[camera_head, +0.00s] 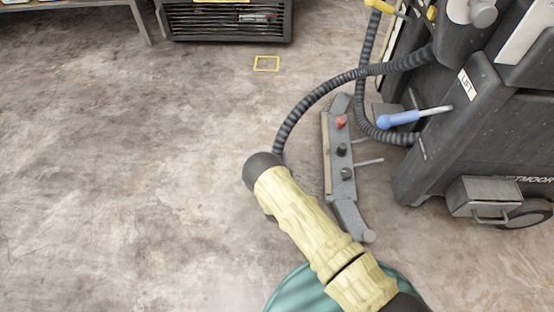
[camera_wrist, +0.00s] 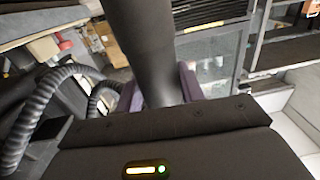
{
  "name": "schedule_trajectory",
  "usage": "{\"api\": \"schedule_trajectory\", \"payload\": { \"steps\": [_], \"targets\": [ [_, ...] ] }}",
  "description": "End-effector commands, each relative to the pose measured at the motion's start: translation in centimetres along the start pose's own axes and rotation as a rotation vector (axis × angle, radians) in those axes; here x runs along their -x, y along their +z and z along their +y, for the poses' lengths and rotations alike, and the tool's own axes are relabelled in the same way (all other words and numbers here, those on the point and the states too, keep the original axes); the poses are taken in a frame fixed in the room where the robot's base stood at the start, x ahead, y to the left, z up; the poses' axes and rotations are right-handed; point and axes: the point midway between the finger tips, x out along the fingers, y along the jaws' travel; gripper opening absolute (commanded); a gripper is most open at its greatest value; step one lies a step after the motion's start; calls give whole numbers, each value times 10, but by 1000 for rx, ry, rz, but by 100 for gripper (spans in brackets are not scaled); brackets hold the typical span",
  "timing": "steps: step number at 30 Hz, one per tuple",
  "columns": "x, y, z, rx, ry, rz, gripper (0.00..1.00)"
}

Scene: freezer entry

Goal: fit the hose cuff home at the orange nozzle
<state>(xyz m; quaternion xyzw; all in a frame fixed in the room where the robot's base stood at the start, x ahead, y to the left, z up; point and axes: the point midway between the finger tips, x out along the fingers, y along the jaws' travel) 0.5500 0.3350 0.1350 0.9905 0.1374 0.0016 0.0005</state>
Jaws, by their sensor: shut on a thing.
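My gripper (camera_wrist: 160,88) has its purple fingers shut on either side of a smooth dark grey cylinder, which looks like the hose cuff (camera_wrist: 143,40). The cuff extends away from the fingers toward the top of the wrist view. In the head view, my yellow-sleeved arm reaches up and left over the floor, and its dark end hides the fingers and cuff. The ribbed black hose (camera_head: 318,96) arches from the grey machine down behind that dark end. It also shows at the left of the wrist view (camera_wrist: 35,112). I cannot make out the orange nozzle in either view.
The grey machine (camera_head: 470,110), labelled LIFT, stands at the right with a blue-handled lever (camera_head: 398,119). A low grey bar with red and black knobs (camera_head: 343,160) stands beside my arm. A black slatted unit (camera_head: 225,22) is at the back. The floor at left is clear.

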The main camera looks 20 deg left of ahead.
Motion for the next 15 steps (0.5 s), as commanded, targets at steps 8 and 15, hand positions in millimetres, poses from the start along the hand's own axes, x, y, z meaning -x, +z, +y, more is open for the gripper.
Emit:
{"api": "schedule_trajectory", "payload": {
  "steps": [8, 15],
  "targets": [
    [0, 6, 0, 0, 0, 0, 0],
    [0, 11, 0, 0, 0, 0, 0]
  ]
}}
